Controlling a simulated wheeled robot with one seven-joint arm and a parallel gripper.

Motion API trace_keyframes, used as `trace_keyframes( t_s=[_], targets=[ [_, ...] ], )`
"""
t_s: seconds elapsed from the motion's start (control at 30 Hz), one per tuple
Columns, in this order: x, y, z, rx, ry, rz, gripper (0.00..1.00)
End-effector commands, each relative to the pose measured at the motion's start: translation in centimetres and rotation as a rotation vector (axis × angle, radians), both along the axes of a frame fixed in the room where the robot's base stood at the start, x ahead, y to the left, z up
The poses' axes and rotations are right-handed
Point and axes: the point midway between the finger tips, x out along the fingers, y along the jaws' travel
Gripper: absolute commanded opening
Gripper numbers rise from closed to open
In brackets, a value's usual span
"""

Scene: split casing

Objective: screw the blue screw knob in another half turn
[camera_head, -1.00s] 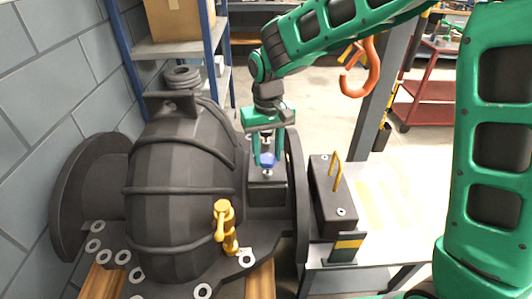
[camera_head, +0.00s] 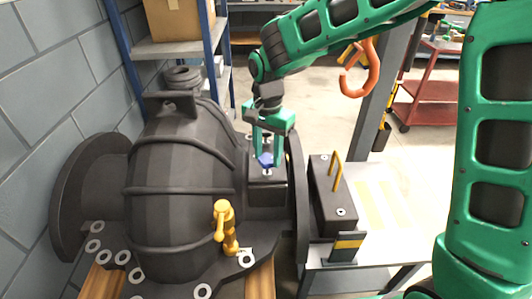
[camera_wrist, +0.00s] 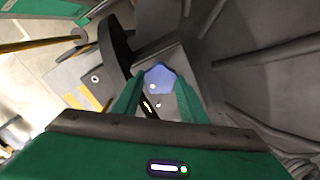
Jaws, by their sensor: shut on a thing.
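The blue screw knob (camera_head: 266,160) stands on a small dark block (camera_head: 270,187) on the right side of the dark casing (camera_head: 185,155). My gripper (camera_head: 267,163) points down from above and is shut on the knob, one finger on each side. In the wrist view the knob (camera_wrist: 160,77) shows its faceted blue top between the tips of my gripper (camera_wrist: 159,92). The fingers partly hide the knob in the head view. How deep the screw sits cannot be seen.
A yellow valve handle (camera_head: 223,220) stands on the casing's front. A dark box with a yellow handle (camera_head: 334,200) is close on the right, beyond the casing's flange (camera_head: 297,190). A blue shelf rack (camera_head: 212,60) stands behind. An orange hook (camera_head: 358,80) hangs behind my arm.

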Motion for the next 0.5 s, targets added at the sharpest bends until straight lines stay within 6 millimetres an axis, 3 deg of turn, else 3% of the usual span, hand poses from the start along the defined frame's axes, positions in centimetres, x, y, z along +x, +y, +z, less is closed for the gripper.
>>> trace_keyframes(
  t_s=[0.5],
  targets=[
    [0.39,0.16,0.22,0.006,-0.011,-0.174,0.16]
  ],
)
